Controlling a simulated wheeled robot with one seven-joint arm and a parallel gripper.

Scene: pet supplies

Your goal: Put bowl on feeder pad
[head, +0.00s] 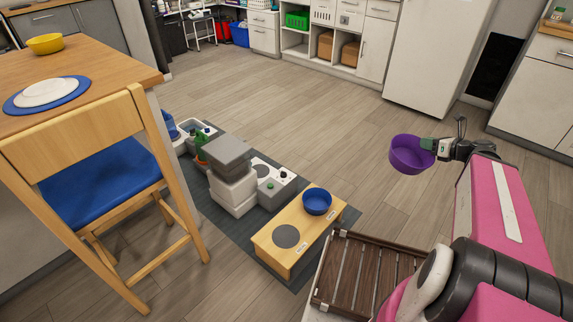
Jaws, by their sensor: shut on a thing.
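A purple bowl (408,157) is held at its right side by my gripper (432,147), in the air over the floor at the right. The gripper is shut on the bowl's rim, and the bowl is slightly tilted. A low wooden feeder stand (264,258) is on a dark grey mat (338,219) at the lower middle. Its top has a round grey pad (286,237) at the left, bare, and a blue bowl (317,201) at the right. The purple bowl is well apart from the stand, up and to the right of it.
Grey and white boxes (232,185) stand on the mat behind the feeder. A slatted brown wooden tray (364,276) is in front. A wooden chair (95,170) with a blue seat and a table (100,82) stand at left. The floor behind is clear.

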